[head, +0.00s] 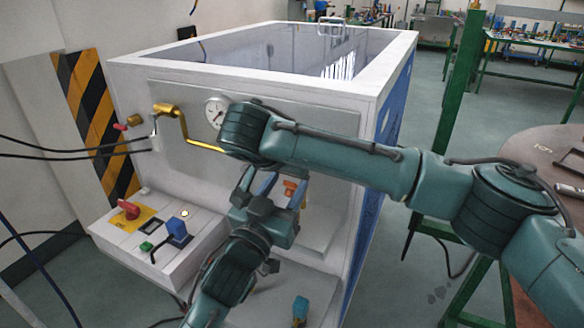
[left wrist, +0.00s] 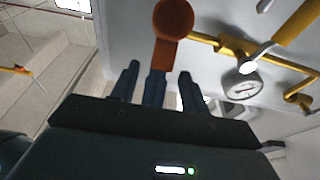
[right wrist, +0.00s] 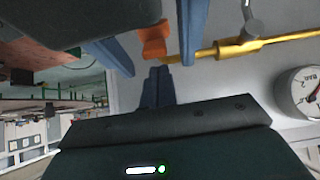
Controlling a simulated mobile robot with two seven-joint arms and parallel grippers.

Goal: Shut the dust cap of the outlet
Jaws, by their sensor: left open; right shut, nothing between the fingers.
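The orange dust cap (head: 290,188) is low on the white front panel in the head view, partly behind my grippers. In the left wrist view the cap (left wrist: 173,20) has a round end beside the yellow outlet pipe (left wrist: 205,38). In the right wrist view the cap (right wrist: 153,42) is at the end of the pipe (right wrist: 215,52); I cannot tell how far it is closed. My left gripper (head: 258,180) is open, its fingers spread on both sides of my right fingers. My right gripper (right wrist: 158,70) is shut and empty, its tips close below the cap; contact is unclear.
A pressure gauge (head: 215,110) and a yellow handle pipe (head: 178,118) are on the panel. A control box (head: 165,245) with a red switch stands out at the left. My right arm crosses in front of the panel. A round table (head: 545,150) is at the right.

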